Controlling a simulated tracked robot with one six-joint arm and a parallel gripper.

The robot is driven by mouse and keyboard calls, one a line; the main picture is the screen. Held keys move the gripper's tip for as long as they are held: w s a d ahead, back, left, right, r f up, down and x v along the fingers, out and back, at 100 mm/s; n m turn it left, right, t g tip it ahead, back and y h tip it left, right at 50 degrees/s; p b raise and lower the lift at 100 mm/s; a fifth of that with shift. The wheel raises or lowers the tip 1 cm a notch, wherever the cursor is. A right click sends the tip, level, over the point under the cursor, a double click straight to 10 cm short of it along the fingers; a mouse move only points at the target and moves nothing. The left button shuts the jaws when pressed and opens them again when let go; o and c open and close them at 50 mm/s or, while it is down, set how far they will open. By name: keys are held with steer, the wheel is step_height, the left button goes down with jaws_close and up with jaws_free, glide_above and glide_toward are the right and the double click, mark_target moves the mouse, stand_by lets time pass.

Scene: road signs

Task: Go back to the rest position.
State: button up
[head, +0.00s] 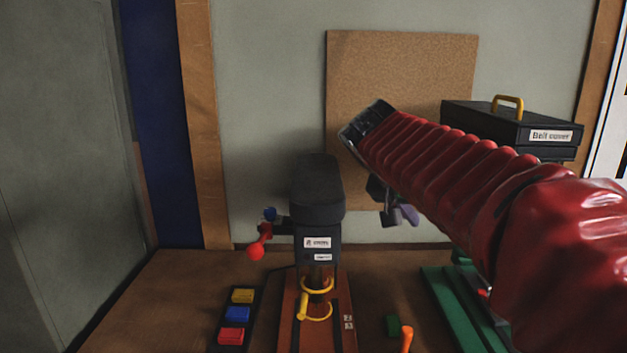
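My arm, in a red ribbed sleeve, reaches from the lower right up to the middle of the head view. My gripper (388,216) hangs below the arm's dark far end, partly hidden by the sleeve. It is small and dark against the wall, above the table and right of the black machine (317,200). I cannot make out whether its fingers are apart or together. A purple thing (409,213) shows beside it; I cannot tell whether the gripper touches it.
The machine has a red-ball lever (256,251) and a yellow ring (317,285). Red, blue and yellow blocks (237,313) lie left of it. An orange peg (407,338) stands in front. A "Belt cover" box (497,126) and green rails (462,315) are at right.

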steer(key=s+a+f+n+y, duration=0.3)
steer(key=s+f, duration=0.6)
steer(key=s, duration=0.3)
steer(key=s+a+f+n+y, duration=0.3)
steer(key=s+f, duration=0.7)
steer(key=s, duration=0.3)
steer(key=shift+n+y, duration=0.3)
steer(key=shift+y, duration=0.1)
steer(key=shift+a+f, duration=0.1)
steer(key=shift+c, duration=0.4)
